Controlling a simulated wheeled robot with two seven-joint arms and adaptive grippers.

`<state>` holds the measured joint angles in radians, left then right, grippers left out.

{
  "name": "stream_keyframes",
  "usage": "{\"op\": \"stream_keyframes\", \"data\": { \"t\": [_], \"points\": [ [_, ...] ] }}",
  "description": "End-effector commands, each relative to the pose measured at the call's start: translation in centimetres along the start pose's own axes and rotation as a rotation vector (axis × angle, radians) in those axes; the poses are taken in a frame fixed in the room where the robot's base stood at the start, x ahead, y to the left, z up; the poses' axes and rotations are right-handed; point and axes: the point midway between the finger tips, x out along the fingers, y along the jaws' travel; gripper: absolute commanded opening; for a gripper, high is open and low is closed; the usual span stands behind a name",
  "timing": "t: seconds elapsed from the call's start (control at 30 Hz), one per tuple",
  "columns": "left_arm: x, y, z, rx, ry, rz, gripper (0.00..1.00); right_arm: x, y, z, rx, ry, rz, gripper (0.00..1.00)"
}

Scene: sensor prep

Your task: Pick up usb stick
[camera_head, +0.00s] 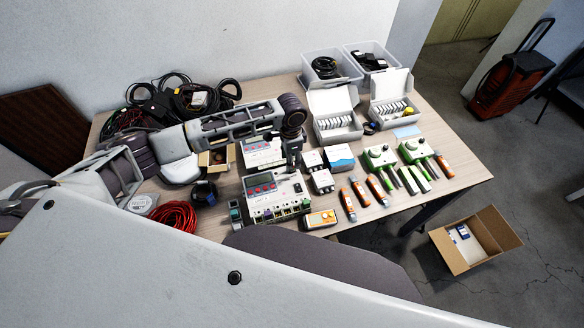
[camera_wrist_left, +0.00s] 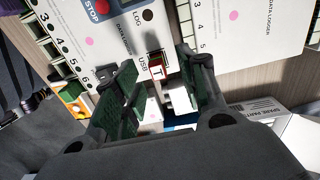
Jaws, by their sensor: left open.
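My left gripper (camera_head: 292,152) reaches in from the left, pointing down over the data loggers near the table's middle. In the left wrist view the left gripper (camera_wrist_left: 148,84) is open, one finger on each side of a small red and white piece with a metal end, which looks like the usb stick (camera_wrist_left: 157,70). It sits beside the "USB" label of a white data logger (camera_wrist_left: 118,40) and appears to be at its port. I see a gap between the stick and the fingers. In the head view I cannot make out the stick. My right gripper is not in view.
A second data logger (camera_head: 264,150) stands behind the front one (camera_head: 275,192). Small white boxes (camera_head: 321,180) and orange tools (camera_head: 361,191) lie to the right. Open white boxes (camera_head: 334,113) stand behind. Cables (camera_head: 174,217) lie at left. A cardboard box (camera_head: 456,262) is on the floor.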

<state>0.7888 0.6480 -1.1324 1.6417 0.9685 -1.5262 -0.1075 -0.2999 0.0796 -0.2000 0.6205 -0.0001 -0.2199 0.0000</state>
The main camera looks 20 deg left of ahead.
Motion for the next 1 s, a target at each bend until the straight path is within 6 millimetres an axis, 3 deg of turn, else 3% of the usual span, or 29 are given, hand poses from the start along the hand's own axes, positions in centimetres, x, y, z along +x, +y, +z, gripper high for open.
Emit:
{"op": "stream_keyframes", "data": {
  "t": [0.4, 0.9, 1.0],
  "points": [
    [4.0, 0.4, -0.3, 0.0, -0.001, 0.0, 0.41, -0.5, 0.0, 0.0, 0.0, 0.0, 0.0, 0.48],
    [4.2, 0.4, -0.2, 0.001, -0.001, -0.001, 0.41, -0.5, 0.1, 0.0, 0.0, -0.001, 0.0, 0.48],
    [4.2, 0.4, -0.2, 0.001, -0.001, -0.001, 0.29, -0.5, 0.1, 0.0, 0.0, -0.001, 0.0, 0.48]
  ]
}}
